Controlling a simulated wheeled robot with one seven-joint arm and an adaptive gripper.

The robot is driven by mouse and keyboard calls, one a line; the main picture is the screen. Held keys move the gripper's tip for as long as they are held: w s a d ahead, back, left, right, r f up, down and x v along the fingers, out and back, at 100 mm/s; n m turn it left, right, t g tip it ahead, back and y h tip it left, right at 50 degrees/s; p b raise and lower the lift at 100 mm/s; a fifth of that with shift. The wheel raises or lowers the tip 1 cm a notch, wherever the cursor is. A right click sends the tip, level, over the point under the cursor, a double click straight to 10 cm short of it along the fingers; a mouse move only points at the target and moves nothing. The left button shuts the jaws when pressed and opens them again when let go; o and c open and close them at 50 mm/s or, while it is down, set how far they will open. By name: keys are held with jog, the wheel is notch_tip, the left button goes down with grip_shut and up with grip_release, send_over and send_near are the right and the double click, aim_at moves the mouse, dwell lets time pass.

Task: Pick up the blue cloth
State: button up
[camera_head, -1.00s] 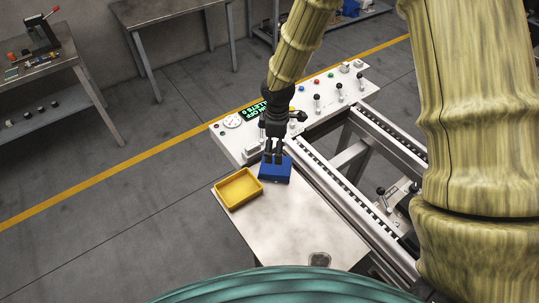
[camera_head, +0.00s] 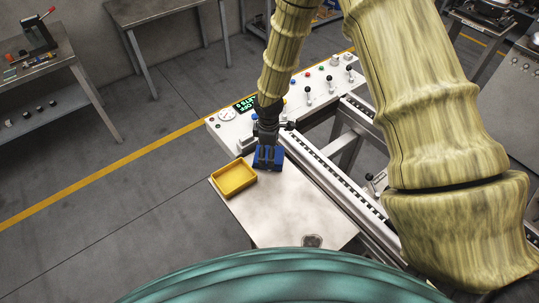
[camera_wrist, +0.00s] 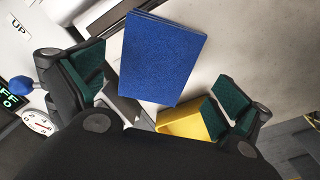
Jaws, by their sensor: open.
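The blue cloth (camera_wrist: 160,58) looks like a flat blue rectangle, somewhat thick, on the light table top. In the head view the cloth (camera_head: 262,166) is partly covered by my gripper (camera_head: 267,155), which points down over it beside the yellow tray. In the wrist view my gripper (camera_wrist: 158,102) is open, with its green-padded fingers spread wide on either side of the cloth's near end. Nothing is between the pads in a grip. I cannot tell the exact height of the fingertips above the cloth.
A yellow tray (camera_head: 235,179) stands just left of the cloth on the pale table (camera_head: 275,215). A white control panel (camera_head: 222,133) with knobs and levers lies behind. A conveyor rail (camera_head: 330,181) runs along the right. The table's front part is mostly clear, with a dark patch (camera_head: 312,241).

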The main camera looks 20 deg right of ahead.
jog(key=shift+w+f, duration=0.2)
jog(key=shift+f, duration=0.35)
jog(key=shift+w+f, duration=0.15)
jog(key=shift+f, duration=0.35)
jog(key=shift+s+f+p, duration=0.15)
jog(key=shift+f+p, duration=0.2)
jog(key=shift+p, duration=0.05)
jog(key=shift+f, duration=0.15)
jog(key=c, duration=1.1)
jog(key=shift+o, duration=0.2)
jog(key=shift+r+b, duration=1.7)
jog(key=shift+r, duration=3.4)
